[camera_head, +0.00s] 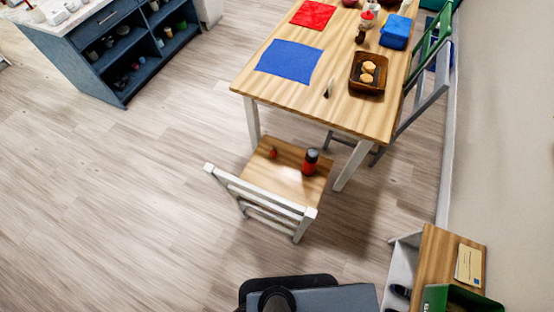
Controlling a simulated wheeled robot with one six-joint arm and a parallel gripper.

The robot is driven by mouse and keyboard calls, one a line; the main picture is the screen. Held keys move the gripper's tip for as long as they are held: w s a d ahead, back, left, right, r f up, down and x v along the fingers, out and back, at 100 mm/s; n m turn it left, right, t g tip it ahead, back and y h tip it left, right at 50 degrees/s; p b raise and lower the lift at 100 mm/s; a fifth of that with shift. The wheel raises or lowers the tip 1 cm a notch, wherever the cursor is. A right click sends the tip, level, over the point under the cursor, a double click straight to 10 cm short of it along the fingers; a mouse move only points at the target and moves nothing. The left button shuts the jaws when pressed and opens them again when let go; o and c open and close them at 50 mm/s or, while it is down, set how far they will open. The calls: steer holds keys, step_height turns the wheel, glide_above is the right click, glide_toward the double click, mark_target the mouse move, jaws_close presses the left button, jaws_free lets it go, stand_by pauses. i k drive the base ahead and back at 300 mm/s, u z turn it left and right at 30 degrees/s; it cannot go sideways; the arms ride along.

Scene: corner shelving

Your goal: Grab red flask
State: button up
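The red flask (310,162) stands upright on the wooden seat of a white-framed chair (268,177). It has a red body and a dark top. A small red object (273,153) is on the same seat, to the left of the flask. My gripper is not visible in the head view. A dark and grey part of my own body shows at the bottom edge, well apart from the chair.
A wooden table (345,41) stands behind the chair, with a blue mat (289,61), a red mat (313,14) and a brown tray (354,84). A low shelf (434,258) stands at the lower right. The floor (110,200) at left is clear.

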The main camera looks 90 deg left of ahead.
mark_target(308, 169)
steer(key=u, duration=2.65)
steer(key=i, duration=0.5)
steer(key=k, duration=1)
steer(key=u, duration=2.1)
steer(key=i, duration=1.7)
steer(key=z, duration=2.55)
steer(key=i, duration=0.15)
steer(key=z, duration=0.05)
